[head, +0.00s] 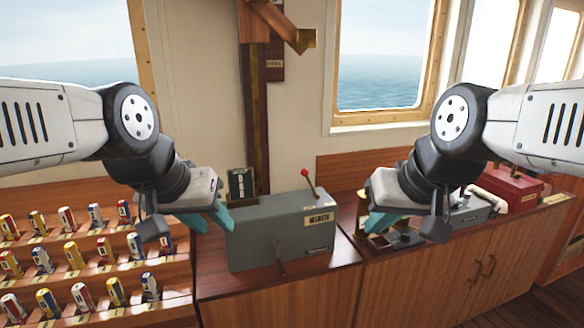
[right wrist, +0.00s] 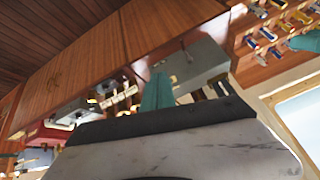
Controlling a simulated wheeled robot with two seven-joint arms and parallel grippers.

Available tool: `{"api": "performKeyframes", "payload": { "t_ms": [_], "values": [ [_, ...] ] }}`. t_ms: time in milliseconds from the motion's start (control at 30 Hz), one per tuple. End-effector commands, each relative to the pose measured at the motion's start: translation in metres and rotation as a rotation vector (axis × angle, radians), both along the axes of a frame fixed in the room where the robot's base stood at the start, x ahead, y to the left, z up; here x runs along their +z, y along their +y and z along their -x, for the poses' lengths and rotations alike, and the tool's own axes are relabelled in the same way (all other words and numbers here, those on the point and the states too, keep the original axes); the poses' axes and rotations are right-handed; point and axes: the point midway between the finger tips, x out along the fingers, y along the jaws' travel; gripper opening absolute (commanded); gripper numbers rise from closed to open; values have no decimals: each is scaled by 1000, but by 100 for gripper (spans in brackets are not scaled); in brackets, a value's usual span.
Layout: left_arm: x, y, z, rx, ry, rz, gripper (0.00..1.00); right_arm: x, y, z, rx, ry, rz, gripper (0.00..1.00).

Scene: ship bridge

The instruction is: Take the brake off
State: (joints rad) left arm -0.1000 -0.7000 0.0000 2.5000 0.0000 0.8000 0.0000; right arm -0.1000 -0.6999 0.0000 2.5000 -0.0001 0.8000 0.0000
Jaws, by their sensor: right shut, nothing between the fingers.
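A grey box (head: 283,232) stands on the wooden counter, with a pale label on its front. A lever with a red knob (head: 305,173) rises from its top right and leans left. I cannot read which one is the brake. My left gripper (head: 212,222) is at the box's left end; its jaw gap is unclear. My right gripper (head: 380,222) is shut and empty, to the right of the box and apart from the red knob. In the right wrist view its teal fingers (right wrist: 157,92) are together before the box (right wrist: 190,66).
A rack of coloured flag rolls (head: 75,255) fills the left. A small dark panel (head: 242,184) stands behind the box. Brass and dark instruments (head: 392,240) are below my right gripper. A red case (head: 508,186) stands further right. A wooden post rises behind the box.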

Motion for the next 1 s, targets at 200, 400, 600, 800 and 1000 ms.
{"api": "performKeyframes", "payload": {
  "t_ms": [200,400,600,800,1000],
  "values": [
    [0,0,0,0,0,0,36,0,0,0,0,0,0,0],
    [0,0,0,0,0,0,36,2,1,-6,6,9,12,0],
    [0,0,0,0,0,0,36,12,10,-56,50,67,126,0],
    [0,0,0,0,0,0,36,19,52,-146,96,81,326,0],
    [0,0,0,0,0,0,36,13,125,-224,126,12,497,0]
  ]
}}
